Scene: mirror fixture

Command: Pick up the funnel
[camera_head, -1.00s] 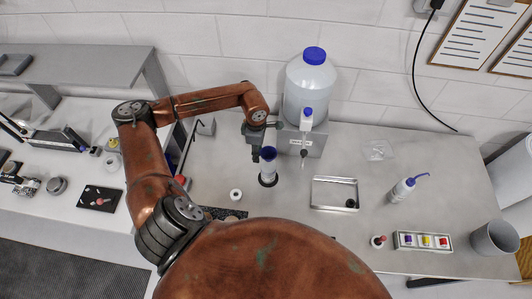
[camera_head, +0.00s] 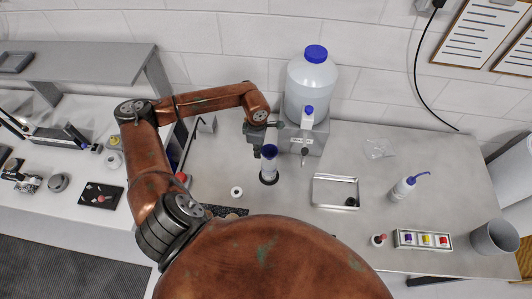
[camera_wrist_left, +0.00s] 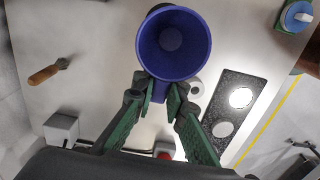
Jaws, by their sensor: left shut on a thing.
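In the left wrist view, I look into the funnel's round mouth (camera_wrist_left: 172,43). My left gripper (camera_head: 259,148) comes in from behind and left of the funnel. In the wrist view its green fingers (camera_wrist_left: 161,92) are shut on the funnel's lower part, just below the cone. The mouth hides part of the grip. I cannot tell whether the stem is clear of the body beneath. My right gripper is not in view.
A large blue-capped container (camera_head: 311,85) stands behind and right of the funnel. A white ring (camera_head: 237,191) lies to its front left. Bare bench lies between funnel and tray.

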